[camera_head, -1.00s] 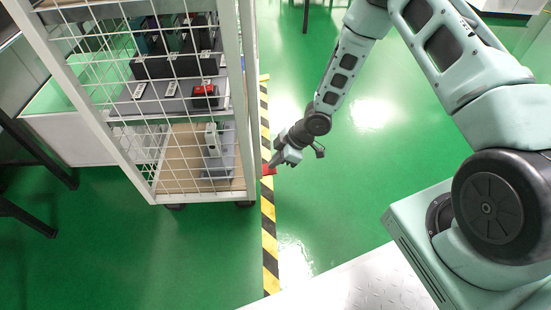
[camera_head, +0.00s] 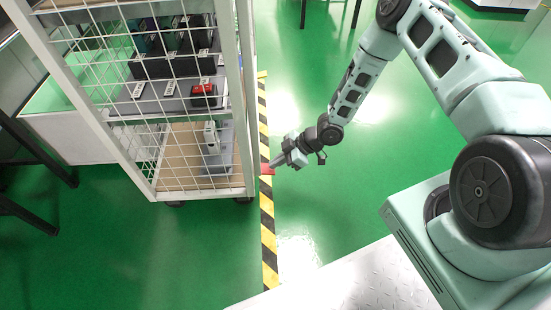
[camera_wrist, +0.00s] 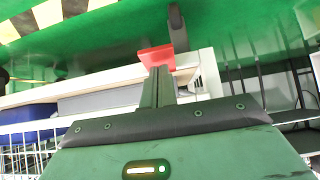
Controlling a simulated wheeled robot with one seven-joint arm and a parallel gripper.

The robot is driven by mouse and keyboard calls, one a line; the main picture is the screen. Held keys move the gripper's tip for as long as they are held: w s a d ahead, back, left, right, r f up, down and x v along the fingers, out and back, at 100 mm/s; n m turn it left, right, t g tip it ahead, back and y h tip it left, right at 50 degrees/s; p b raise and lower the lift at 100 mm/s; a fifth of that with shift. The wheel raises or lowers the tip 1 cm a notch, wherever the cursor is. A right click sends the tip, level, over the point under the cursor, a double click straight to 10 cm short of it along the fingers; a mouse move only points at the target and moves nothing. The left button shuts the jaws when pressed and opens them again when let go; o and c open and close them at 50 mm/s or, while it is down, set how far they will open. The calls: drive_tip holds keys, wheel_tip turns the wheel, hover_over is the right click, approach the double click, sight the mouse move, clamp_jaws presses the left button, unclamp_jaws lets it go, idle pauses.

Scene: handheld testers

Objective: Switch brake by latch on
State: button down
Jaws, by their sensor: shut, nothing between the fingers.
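The red brake latch (camera_head: 267,169) sticks out low at the right side of the wire-sided cart (camera_head: 246,120), just above the floor. In the wrist view the latch (camera_wrist: 156,57) is a flat red plate right at the fingertips. My gripper (camera_head: 273,163) is shut and empty, with its fingers pointing left and down at the latch. In the wrist view my closed fingers (camera_wrist: 158,74) overlap the lower part of the latch. I cannot tell whether they touch it or stop just short.
A dark caster wheel (camera_wrist: 177,28) shows beyond the latch in the wrist view. The cart's shelves hold dark boxes, a red device (camera_head: 204,90) and a white device (camera_head: 211,135). A yellow-black floor stripe (camera_head: 267,225) runs beside the cart. Green floor to the right is clear.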

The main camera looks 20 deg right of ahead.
drive_tip(key=shift+d, duration=0.1)
drive_tip(key=shift+r+p, duration=0.75)
